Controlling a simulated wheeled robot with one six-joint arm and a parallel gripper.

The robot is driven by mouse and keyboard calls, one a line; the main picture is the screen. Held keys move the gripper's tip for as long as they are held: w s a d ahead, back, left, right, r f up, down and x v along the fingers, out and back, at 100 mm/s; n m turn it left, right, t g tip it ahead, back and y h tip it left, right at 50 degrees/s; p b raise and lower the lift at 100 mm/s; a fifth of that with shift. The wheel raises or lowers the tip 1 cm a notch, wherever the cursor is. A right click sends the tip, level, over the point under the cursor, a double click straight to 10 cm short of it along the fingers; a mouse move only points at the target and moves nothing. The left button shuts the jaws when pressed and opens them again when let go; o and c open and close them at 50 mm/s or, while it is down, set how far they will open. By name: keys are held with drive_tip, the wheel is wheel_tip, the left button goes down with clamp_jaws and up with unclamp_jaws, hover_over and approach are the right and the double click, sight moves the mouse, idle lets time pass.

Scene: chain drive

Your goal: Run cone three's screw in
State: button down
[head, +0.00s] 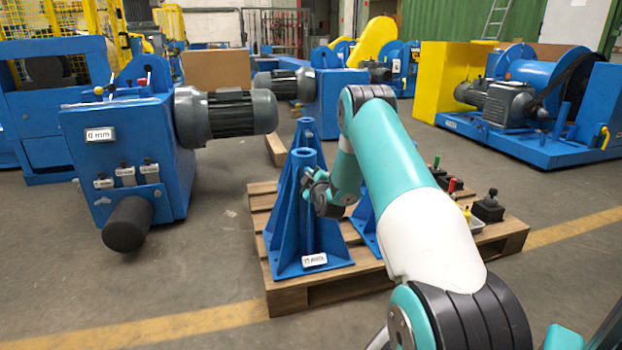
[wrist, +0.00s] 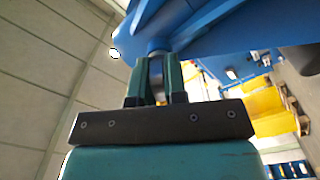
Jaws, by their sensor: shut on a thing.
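A blue ribbed cone (head: 292,225) stands on the pallet with a small white label at its foot; I cannot read the label surely. My gripper (head: 312,182) is at the right side of this cone, partly behind my own arm. In the wrist view my gripper (wrist: 157,66) has its two teal fingers close together, shut on a small part at the blue cone (wrist: 210,30). I take this part for the screw (wrist: 157,49); only its blue-grey end shows between the fingertips, and the rest is hidden. How far it stands out cannot be told.
Another blue cone (head: 305,128) stands behind, and one more is partly hidden by my arm. The wooden pallet (head: 290,300) also carries small control parts such as a black-knobbed box (head: 488,208). A blue machine with a grey motor (head: 225,115) stands left. Floor in front is clear.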

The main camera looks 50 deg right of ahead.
drive_tip(key=m, duration=0.4)
drive_tip(key=m+p, duration=0.1)
drive_tip(key=m, duration=0.3)
drive_tip(key=m+p, duration=0.1)
drive_tip(key=m, duration=0.2)
drive_tip(key=shift+a+m+p, duration=0.1)
drive_tip(key=shift+m+p, duration=0.2)
drive_tip(key=shift+p, duration=0.05)
drive_tip(key=m+p, duration=0.1)
drive_tip(key=m, duration=0.2)
drive_tip(key=shift+m+p, duration=0.3)
drive_tip(key=shift+p, duration=0.1)
drive_tip(key=m+p, duration=0.2)
drive_tip(key=m, duration=0.1)
drive_tip(key=shift+m, duration=0.3)
drive_tip(key=m+p, duration=0.2)
drive_tip(key=m, duration=0.1)
drive_tip(key=shift+a+m, duration=0.1)
drive_tip(key=shift+m, duration=0.2)
drive_tip(key=m+p, duration=0.2)
drive_tip(key=shift+m, duration=0.3)
drive_tip(key=shift+f+m+p, duration=0.15)
drive_tip(key=shift+m+p, duration=0.7)
drive_tip(key=shift+m, duration=1.05)
